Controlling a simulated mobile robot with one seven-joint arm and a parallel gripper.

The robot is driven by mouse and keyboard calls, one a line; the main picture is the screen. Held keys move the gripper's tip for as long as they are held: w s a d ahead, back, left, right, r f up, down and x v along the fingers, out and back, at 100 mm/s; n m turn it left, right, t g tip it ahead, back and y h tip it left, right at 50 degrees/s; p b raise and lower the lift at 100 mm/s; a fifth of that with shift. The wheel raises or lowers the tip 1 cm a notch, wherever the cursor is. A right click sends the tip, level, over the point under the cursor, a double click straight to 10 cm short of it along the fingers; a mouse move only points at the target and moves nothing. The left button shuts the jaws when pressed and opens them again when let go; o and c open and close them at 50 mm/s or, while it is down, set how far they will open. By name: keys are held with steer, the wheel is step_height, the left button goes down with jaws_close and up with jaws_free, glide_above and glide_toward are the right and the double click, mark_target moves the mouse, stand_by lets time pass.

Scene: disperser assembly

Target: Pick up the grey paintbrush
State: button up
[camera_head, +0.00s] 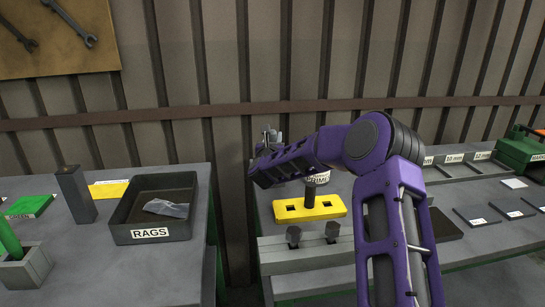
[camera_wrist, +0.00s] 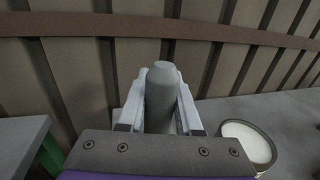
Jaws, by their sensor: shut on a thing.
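My gripper (camera_wrist: 161,112) is shut on a grey, rounded, handle-like thing, which I take to be the grey paintbrush (camera_wrist: 162,82). It stands up between the two light fingers in the wrist view; its lower part is hidden. In the head view my gripper (camera_head: 268,140) is raised near the wall, at the back left of the right table. The brush is too small there to make out clearly, and my purple arm covers part of the scene.
A white-topped can (camera_wrist: 248,143) stands right of my gripper in the wrist view. A yellow block (camera_head: 330,211) with slots is on the right table. The RAGS tray (camera_head: 148,233) is on the left table (camera_head: 120,285), across a gap. The ribbed wall is close behind.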

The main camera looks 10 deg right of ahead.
jaws_close()
stand_by(0.8)
steer(key=shift+r, duration=0.1)
